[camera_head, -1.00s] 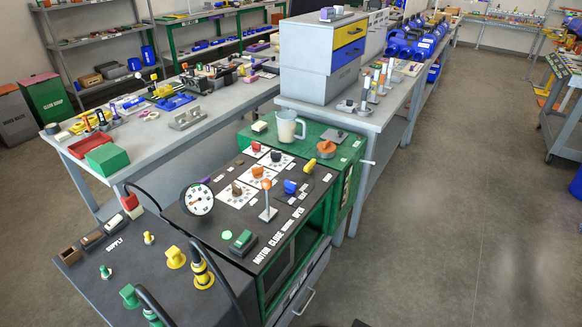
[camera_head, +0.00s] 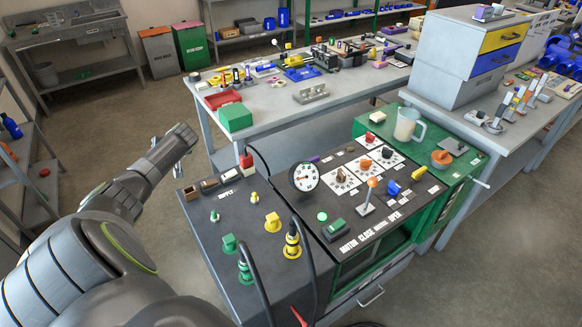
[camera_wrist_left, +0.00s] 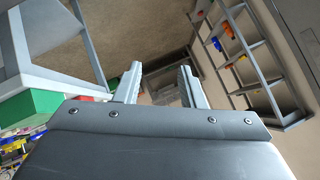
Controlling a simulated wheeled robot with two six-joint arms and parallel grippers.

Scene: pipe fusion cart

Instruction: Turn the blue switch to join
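The blue switch (camera_head: 393,188) is a small blue knob on the right part of the dark control panel (camera_head: 330,262) of the pipe fusion cart, in the head view. Its markings are too small to read. My left arm reaches in from the left of the head view, with its gripper (camera_head: 186,134) well left of the cart and far from the switch. In the left wrist view the two fingers of my left gripper (camera_wrist_left: 158,85) stand apart with nothing between them. My right gripper is in neither view.
An orange-topped lever (camera_head: 368,200) stands left of the blue switch, with a yellow handle (camera_head: 419,173) to its right. A round gauge (camera_head: 304,177) and black hoses rise at the panel's left. A clear jug (camera_head: 407,125) stands behind. Floor is free to the right.

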